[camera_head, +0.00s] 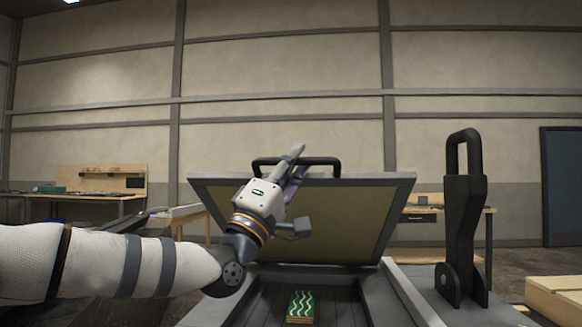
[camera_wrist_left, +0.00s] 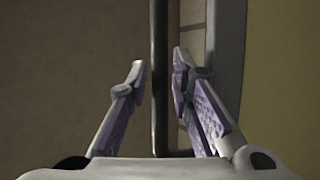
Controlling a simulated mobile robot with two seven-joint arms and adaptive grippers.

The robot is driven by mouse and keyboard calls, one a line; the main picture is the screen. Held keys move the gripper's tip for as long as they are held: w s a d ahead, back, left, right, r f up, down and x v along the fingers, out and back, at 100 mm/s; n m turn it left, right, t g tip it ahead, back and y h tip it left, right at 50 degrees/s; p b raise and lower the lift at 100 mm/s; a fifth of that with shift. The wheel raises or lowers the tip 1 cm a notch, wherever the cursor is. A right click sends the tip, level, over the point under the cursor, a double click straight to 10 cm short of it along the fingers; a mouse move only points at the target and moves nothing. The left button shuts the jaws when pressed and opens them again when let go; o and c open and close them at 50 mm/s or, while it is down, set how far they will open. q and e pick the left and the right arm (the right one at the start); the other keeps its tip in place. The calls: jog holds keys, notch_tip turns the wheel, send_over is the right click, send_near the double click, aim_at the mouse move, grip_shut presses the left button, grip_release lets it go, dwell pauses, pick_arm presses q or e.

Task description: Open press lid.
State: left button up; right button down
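The press lid (camera_head: 345,225) stands raised and steeply tilted over the press base (camera_head: 405,292), its olive inner face showing in the head view. A black bar handle (camera_head: 322,160) runs along its top edge. My left gripper (camera_head: 295,163) reaches up in front of the lid to the left part of this handle. In the left wrist view, the handle (camera_wrist_left: 159,40) passes between the two spread fingers of my left gripper (camera_wrist_left: 159,66), with small gaps on both sides. The lid's edge (camera_wrist_left: 230,60) shows to the right. My right gripper is not in view.
A green board with white wavy lines (camera_head: 301,304) lies inside the press. A black lever (camera_head: 464,225) stands upright at the right of the press. A wooden crate (camera_head: 555,297) is at the far right. Workbenches (camera_head: 95,197) stand behind.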

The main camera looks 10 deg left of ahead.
pick_arm(q)
jog(key=v, duration=1.2)
jog(key=shift+r, duration=0.1)
